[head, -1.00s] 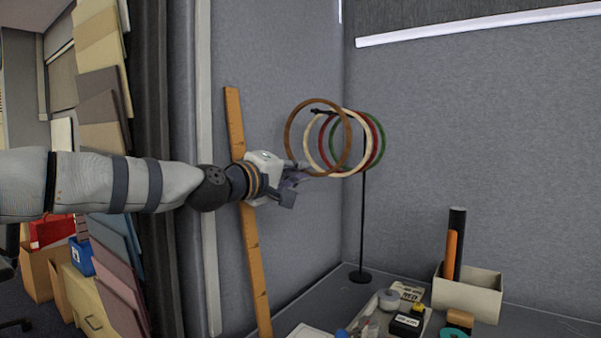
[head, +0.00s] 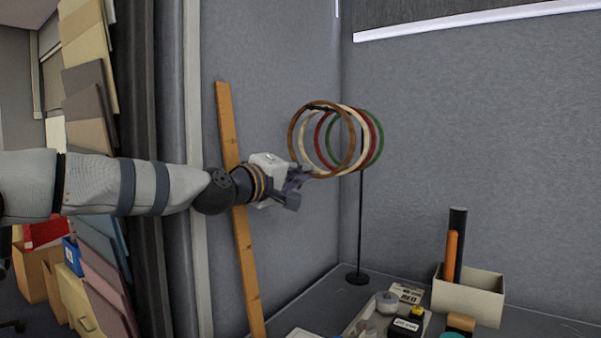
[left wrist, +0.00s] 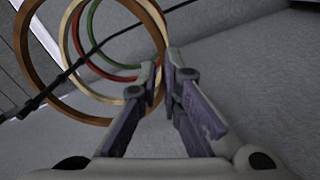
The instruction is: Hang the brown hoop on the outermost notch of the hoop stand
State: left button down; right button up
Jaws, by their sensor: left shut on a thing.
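My left gripper (head: 303,176) is shut on the lower edge of the brown hoop (head: 292,135) and holds it upright. In the left wrist view the fingers (left wrist: 166,75) close on the brown hoop's rim (left wrist: 24,62). The hoop stand (head: 361,225) has a thin black pole, a round base and a black top bar. The bar (left wrist: 62,76) passes through the brown hoop's opening. In the head view the bar's outer end is close to the hoop's top; I cannot tell whether they touch. Cream (head: 301,150), red (head: 379,142) and green (head: 382,132) hoops hang behind it. My right gripper is not in view.
A wooden ruler (head: 243,235) leans on the grey partition behind my left arm. A white box (head: 470,297) with black and orange tubes stands on the table at right. Small items (head: 405,327) lie on a tray near the stand. Space around the pole is clear.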

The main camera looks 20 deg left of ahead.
pick_arm(q)
jog(key=c, duration=1.7)
grip_release()
jog(key=v, duration=1.2)
